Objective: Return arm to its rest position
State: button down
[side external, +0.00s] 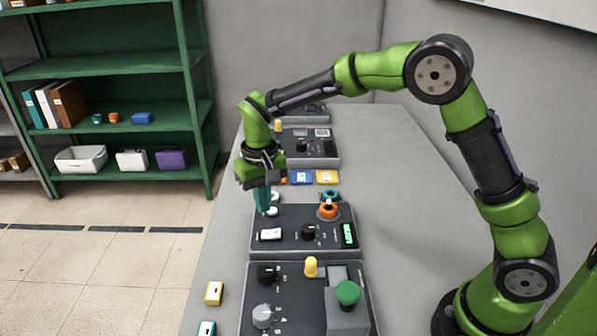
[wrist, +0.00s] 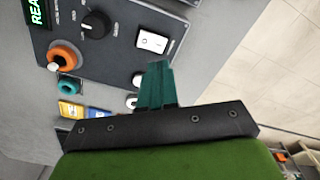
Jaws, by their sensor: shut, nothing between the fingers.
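My arm reaches out over the grey table, bent at the elbow. My gripper (side external: 265,212) points down at the left part of the middle control panel (side external: 285,240). Whether the fingertips touch the panel cannot be told. An orange ring-shaped part (side external: 328,211) and a teal ring (side external: 330,195) sit at the panel's far right, apart from my gripper.
The panel also carries a white rocker switch (side external: 269,235), a black knob (side external: 308,232) and a green-lit display (side external: 348,234). A nearer panel has a green button (side external: 347,292) and yellow knob (side external: 311,267). Blue and yellow blocks (side external: 327,177) lie behind. Table at right is clear.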

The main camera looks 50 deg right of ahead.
jog(key=s+d+r+t, duration=0.2)
jog(key=s+r, duration=0.2)
jog(key=s, duration=0.3)
jog(key=s+d+r+t+y, duration=0.1)
jog(key=s+d+r+t, duration=0.1)
jog(key=s, duration=0.6)
jog(key=s+d+r+m+t+y, duration=0.1)
jog(key=s+d+r+t, duration=0.2)
jog(key=s+r, duration=0.4)
jog(key=shift+s+d, duration=0.25)
jog(key=shift+d, duration=0.15)
